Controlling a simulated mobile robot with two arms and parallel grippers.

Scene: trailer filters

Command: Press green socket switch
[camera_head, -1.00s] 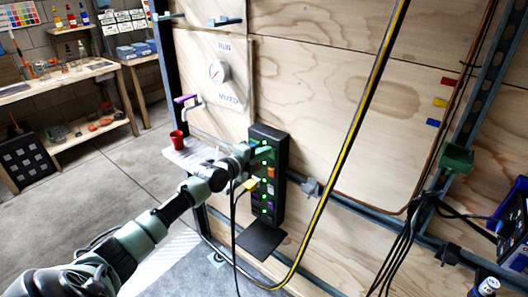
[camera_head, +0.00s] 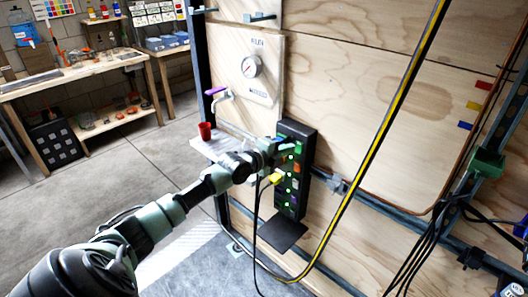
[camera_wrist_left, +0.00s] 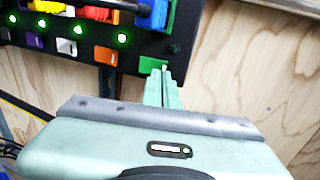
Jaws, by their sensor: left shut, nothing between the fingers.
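A black socket strip (camera_head: 309,137) is mounted upright on the plywood wall, with coloured switches and several lit green dots. In the left wrist view the strip (camera_wrist_left: 203,30) runs across the top. The green switch (camera_wrist_left: 148,65) sits at its near right end, beside an orange switch (camera_wrist_left: 105,55). A small round spot beside the green switch looks dark. My left gripper (camera_head: 283,146) is at the upper part of the strip, shut and empty. Its fingertips (camera_wrist_left: 164,72) overlap the green switch and partly hide it; I cannot tell whether they touch. My right gripper is out of view.
A blue plug (camera_wrist_left: 153,15) sits in the strip close to the fingers. A yellow plug (camera_head: 276,178) with a black cable hangs below my gripper. A red cup (camera_head: 205,131) stands on a small shelf to the left. A yellow-black hose (camera_head: 385,120) crosses the wall at right.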

